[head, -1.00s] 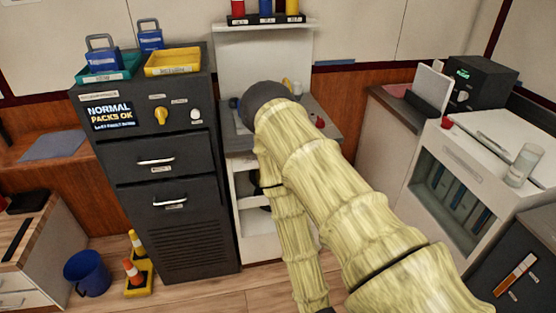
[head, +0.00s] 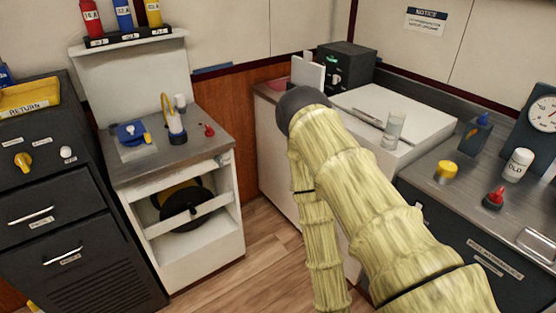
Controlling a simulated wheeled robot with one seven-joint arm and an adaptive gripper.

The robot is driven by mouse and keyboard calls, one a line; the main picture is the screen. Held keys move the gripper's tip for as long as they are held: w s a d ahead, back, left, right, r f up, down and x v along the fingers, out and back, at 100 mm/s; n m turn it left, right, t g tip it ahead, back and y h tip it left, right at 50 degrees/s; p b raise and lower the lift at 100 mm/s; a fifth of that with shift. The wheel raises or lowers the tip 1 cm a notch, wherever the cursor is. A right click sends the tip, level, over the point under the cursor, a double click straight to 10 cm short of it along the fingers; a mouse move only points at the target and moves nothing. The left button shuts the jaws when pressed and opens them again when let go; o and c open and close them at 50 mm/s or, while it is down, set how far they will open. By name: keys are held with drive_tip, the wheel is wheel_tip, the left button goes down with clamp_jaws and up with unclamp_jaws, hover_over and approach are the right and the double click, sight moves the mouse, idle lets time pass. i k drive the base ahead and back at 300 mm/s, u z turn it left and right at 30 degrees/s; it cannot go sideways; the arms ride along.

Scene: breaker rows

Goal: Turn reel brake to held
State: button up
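A cable reel (head: 187,218) sits inside the open white front of a small cabinet with a grey top (head: 135,172), at left of centre in the head view. A small red handle (head: 208,130) stands on the right part of that top, above the reel; it may be the reel brake, but no label for it is readable and its setting cannot be told. My arm in its yellow sleeve crosses the right of centre, to the right of this cabinet. My gripper is not visible.
A dark panel cabinet (head: 50,200) stands left. A right-hand counter holds a red-topped item (head: 494,198), a yellow-topped jar (head: 446,170) and a gauge (head: 545,113). Floor shows between the cabinets.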

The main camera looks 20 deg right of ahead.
sight(218, 159)
drive_tip(key=z, duration=0.2)
drive_tip(key=k, duration=0.6)
drive_tip(key=z, duration=0.3)
drive_tip(key=i, duration=1.2)
drive_tip(key=u, duration=0.45)
